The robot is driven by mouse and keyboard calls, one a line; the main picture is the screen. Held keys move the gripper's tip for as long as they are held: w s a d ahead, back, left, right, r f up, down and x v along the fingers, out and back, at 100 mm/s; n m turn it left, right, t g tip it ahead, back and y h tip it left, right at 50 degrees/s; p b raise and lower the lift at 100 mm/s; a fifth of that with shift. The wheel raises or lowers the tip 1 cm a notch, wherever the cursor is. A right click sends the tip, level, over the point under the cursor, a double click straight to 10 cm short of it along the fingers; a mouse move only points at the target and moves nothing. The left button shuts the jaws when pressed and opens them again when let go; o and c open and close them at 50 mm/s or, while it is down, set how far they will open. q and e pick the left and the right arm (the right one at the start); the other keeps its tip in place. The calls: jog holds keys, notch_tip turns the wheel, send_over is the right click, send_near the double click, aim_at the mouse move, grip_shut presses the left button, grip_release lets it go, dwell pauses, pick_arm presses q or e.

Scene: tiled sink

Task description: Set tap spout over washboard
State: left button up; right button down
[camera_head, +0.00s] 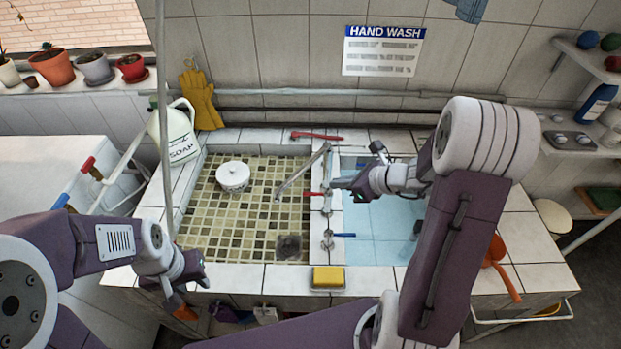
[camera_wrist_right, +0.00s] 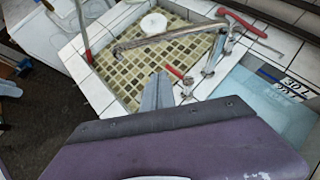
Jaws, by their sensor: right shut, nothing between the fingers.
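The tap spout (camera_head: 303,172) is a thin metal pipe that slants out over the left, mosaic-tiled basin (camera_head: 210,215); it also shows in the right wrist view (camera_wrist_right: 175,38). The tap has a red handle (camera_head: 314,193) and a blue handle (camera_head: 343,235). I cannot make out a washboard; the right basin (camera_head: 385,250) has a pale blue inside, partly hidden by my right arm. My right gripper (camera_head: 338,183) is shut and empty beside the tap, near the red handle. My left gripper (camera_head: 192,278) is at the front left edge of the sink; its fingers are unclear.
A soap jug (camera_head: 175,135) stands on the left rim. A red wrench (camera_head: 316,135) lies at the back and a yellow sponge (camera_head: 328,277) at the front.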

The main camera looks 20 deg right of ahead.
aim_at(300, 175)
jog(key=w+a+f+p, duration=0.2)
jog(key=w+a+f, duration=0.2)
jog(key=w+a, duration=0.2)
jog(key=shift+w, duration=0.9)
jog(key=w+a+m+h+b, duration=0.1)
jog(key=b, duration=0.2)
jog(key=w+a+f+m+t+b, duration=0.1)
jog(key=b, duration=0.3)
jog(key=shift+w+a+f+h, duration=0.1)
jog(key=shift+w+a+h, duration=0.1)
jog(key=shift+a+h, duration=0.2)
jog(key=w+a, duration=0.1)
jog(key=w+r+m+b, duration=0.1)
jog(key=shift+w+a+h, duration=0.3)
jog(key=shift+w+a, duration=0.05)
jog(key=shift+w, duration=0.05)
jog(key=shift+r, duration=0.1)
